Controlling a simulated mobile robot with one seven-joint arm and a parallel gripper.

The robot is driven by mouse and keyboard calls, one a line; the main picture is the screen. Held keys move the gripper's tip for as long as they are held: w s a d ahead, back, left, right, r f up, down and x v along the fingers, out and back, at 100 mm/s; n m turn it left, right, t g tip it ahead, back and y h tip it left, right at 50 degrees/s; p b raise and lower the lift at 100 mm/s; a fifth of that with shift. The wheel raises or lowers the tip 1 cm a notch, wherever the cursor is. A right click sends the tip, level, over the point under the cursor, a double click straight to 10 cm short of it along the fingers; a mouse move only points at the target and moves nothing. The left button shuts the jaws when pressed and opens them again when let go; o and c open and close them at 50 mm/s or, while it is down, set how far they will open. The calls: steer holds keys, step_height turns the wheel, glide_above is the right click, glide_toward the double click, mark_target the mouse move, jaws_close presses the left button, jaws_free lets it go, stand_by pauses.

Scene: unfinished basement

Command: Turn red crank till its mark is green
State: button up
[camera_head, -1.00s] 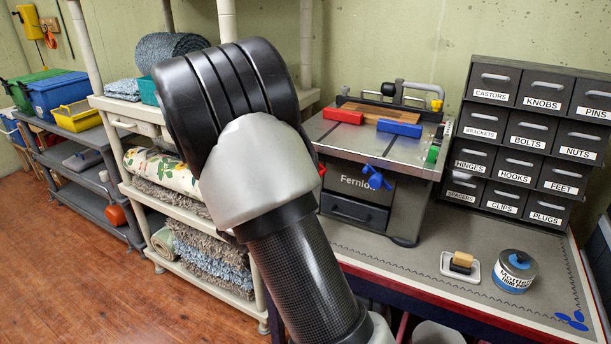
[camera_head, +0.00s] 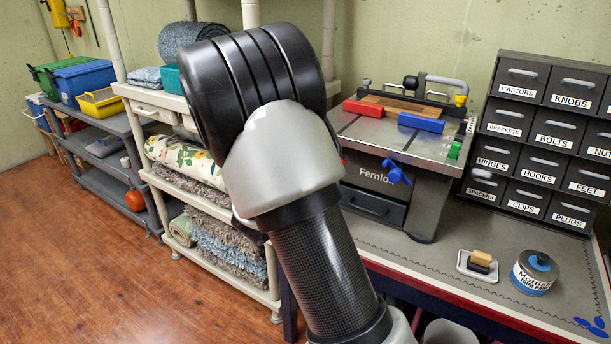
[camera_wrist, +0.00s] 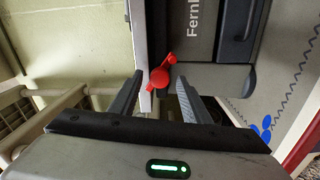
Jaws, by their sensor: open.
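The machine (camera_head: 395,146) marked "Fernlo…" stands on the bench at right of centre, with a blue crank (camera_head: 397,172) on its front. In the wrist view the red crank (camera_wrist: 160,77) sits at the machine's edge, in the space between my two fingertips. My gripper (camera_wrist: 160,84) is open, with a finger on each side of the crank; I cannot tell whether either touches it. In the head view my arm hides my gripper and nearly all of the red crank. I cannot make out the crank's mark in either view.
A red block (camera_head: 363,107) and a blue block (camera_head: 420,122) lie on the machine's top. A labelled drawer cabinet (camera_head: 545,140), a tin (camera_head: 535,273) and a sponge dish (camera_head: 477,266) are to the right. Shelves (camera_head: 205,205) stand left. The floor (camera_head: 100,270) is clear at front left.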

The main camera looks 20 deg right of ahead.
steer(key=p+v, duration=0.1)
steer(key=v, duration=1.5)
steer(key=shift+s+a, duration=0.2)
